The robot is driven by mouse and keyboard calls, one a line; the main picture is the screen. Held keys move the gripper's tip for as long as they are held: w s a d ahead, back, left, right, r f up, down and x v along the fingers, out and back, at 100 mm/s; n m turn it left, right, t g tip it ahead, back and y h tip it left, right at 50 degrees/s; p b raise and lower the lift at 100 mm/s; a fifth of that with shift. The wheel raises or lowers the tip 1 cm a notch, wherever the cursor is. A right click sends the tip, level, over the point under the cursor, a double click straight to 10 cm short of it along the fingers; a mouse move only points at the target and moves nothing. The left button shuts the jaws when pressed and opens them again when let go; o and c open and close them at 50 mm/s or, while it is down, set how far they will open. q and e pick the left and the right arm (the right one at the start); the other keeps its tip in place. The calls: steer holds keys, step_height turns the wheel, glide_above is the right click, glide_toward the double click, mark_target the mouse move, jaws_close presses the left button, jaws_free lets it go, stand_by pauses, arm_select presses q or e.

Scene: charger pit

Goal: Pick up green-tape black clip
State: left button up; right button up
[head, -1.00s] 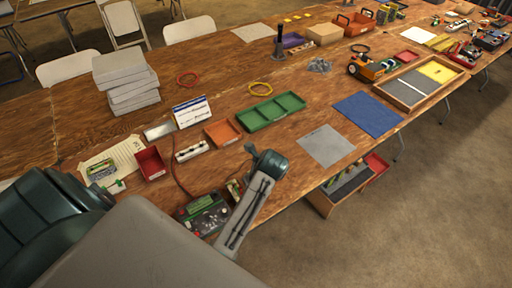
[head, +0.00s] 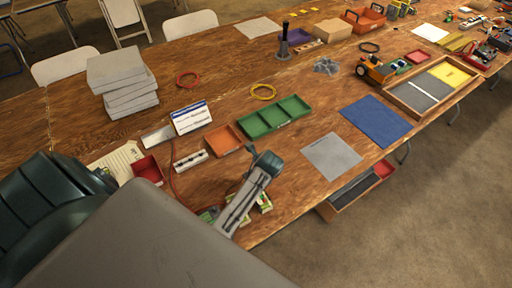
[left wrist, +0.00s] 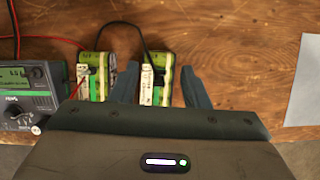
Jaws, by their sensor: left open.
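In the left wrist view my left gripper (left wrist: 157,68) is open, its two dark fingers on either side of a green-wrapped piece (left wrist: 162,62) with a black clip (left wrist: 147,77) and a pale label. A black lead runs up from this clip. I cannot tell whether the fingers touch it. A second green piece (left wrist: 98,64) with a red lead lies just left of the left finger. My right gripper is not in view.
A dark meter-like device (left wrist: 32,92) stands left of the green pieces. A grey mat (left wrist: 304,80) lies on the right, with bare wood between. In the head view an orange tray (head: 223,140), green tray (head: 275,117) and grey block stack (head: 124,82) stand beyond.

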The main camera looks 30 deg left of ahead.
arm_select(q)
steer(key=shift+p+x, duration=0.35)
steer(key=shift+x, duration=0.55)
steer(key=shift+a+f, duration=0.1)
steer(key=shift+f, duration=0.25)
steer(key=shift+a+f, duration=0.15)
steer(key=shift+f, duration=0.15)
steer(key=shift+c, duration=0.4)
steer(key=c, duration=0.7)
steer(key=shift+c, duration=0.4)
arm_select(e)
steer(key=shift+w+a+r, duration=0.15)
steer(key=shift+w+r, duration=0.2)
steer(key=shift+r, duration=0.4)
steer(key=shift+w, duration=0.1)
arm_select(q)
steer(key=shift+r, duration=0.15)
